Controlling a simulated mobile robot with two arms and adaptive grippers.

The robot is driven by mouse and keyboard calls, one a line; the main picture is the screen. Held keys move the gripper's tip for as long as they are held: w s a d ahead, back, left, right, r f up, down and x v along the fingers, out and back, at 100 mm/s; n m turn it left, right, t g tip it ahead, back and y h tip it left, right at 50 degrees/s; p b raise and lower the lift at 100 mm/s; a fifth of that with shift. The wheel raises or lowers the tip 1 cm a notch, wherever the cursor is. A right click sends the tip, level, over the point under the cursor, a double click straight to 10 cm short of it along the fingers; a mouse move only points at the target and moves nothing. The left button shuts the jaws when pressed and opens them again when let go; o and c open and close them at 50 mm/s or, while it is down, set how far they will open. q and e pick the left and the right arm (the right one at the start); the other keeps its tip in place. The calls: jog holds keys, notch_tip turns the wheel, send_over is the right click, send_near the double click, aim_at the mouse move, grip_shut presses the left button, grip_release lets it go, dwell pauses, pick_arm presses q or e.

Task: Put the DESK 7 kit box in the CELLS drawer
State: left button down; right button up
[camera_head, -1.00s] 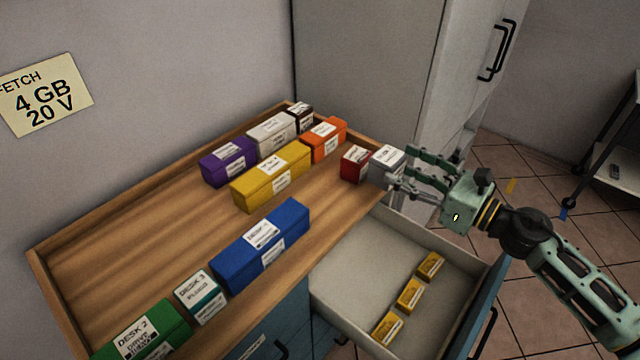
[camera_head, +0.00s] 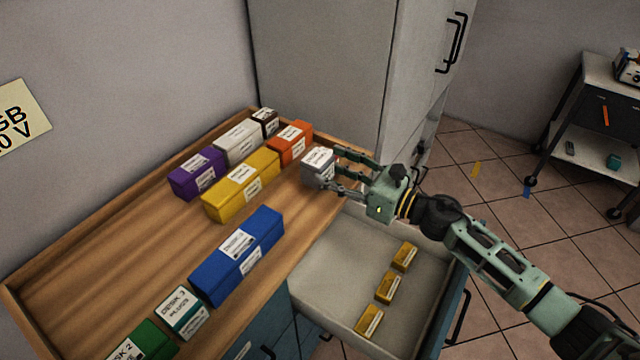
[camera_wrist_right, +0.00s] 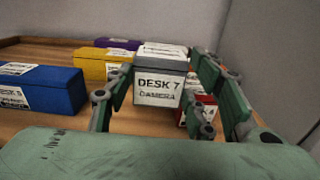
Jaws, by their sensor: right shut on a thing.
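The DESK 7 kit box (camera_head: 318,167) is grey with a white label, near the right end of the wooden desktop. In the right wrist view its label reads DESK 7 CAMERA (camera_wrist_right: 160,88). My right gripper (camera_head: 338,172) is shut on this box, with a finger on each side. I cannot tell whether the box touches the desktop. An open drawer (camera_head: 335,262) lies below the desktop's front edge, with several small yellow boxes (camera_head: 389,287) along its right side. Its label is not visible, so I cannot confirm it is CELLS. My left gripper is out of view.
A red box (camera_wrist_right: 207,103) is close beside the held box, mostly hidden. Orange (camera_head: 290,143), yellow (camera_head: 240,184), blue (camera_head: 237,256) and other boxes stand on the desktop. A tall grey cabinet (camera_head: 320,75) rises behind. The drawer's left part is clear.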

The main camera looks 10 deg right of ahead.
aim_at(321, 189)
jog(key=a+f, duration=0.1)
jog(key=w+a+f, duration=0.1)
jog(key=a, duration=0.1)
jog(key=shift+f, duration=1.75)
jog(key=shift+f, duration=0.15)
jog(key=o, duration=1.2)
